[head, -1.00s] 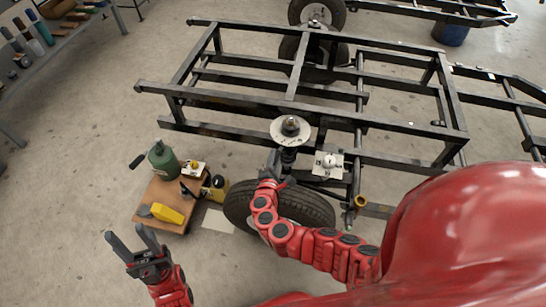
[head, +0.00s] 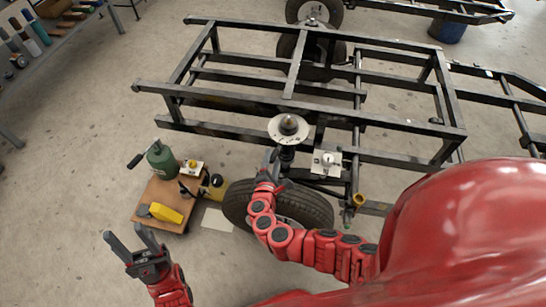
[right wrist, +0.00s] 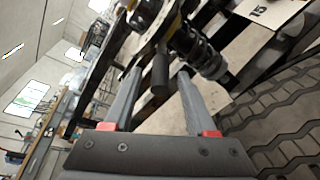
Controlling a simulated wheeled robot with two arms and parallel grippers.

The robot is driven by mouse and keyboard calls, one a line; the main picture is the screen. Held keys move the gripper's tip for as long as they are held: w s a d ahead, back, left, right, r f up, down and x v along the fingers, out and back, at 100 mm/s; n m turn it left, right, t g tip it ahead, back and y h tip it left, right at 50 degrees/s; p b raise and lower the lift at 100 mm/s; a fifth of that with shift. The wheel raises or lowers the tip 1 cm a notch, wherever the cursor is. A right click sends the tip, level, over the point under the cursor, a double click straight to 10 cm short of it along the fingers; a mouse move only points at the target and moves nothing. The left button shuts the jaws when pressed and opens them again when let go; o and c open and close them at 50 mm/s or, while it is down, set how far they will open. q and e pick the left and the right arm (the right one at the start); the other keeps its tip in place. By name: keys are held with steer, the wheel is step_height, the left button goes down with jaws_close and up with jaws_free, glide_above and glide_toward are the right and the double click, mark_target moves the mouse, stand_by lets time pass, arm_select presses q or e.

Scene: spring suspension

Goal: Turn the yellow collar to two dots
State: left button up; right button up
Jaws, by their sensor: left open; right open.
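A suspension unit (head: 287,156) stands beside the wheel, under a pale round plate (head: 276,135) with dark marks on it. In the right wrist view a yellow band (right wrist: 176,27), which looks like the collar, shows partly on the dark unit. A dark grey peg (right wrist: 160,74) sticks out near it. My right gripper (head: 270,160) is close to the unit. In the right wrist view it (right wrist: 157,78) is open, with the peg between its fingers and gaps on both sides. The collar's dots cannot be made out. My left gripper (head: 126,236) is open and empty over the floor at the left.
A white card (head: 327,163) is right of the unit; a yellow ring (head: 359,200) is lower right. A wooden cart (head: 152,192) holds a green can (head: 161,158).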

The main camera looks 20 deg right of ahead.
steer(key=v, duration=1.5)
steer(key=shift+s, duration=0.35)
steer(key=shift+a+r, duration=0.1)
steer(key=shift+a, duration=0.05)
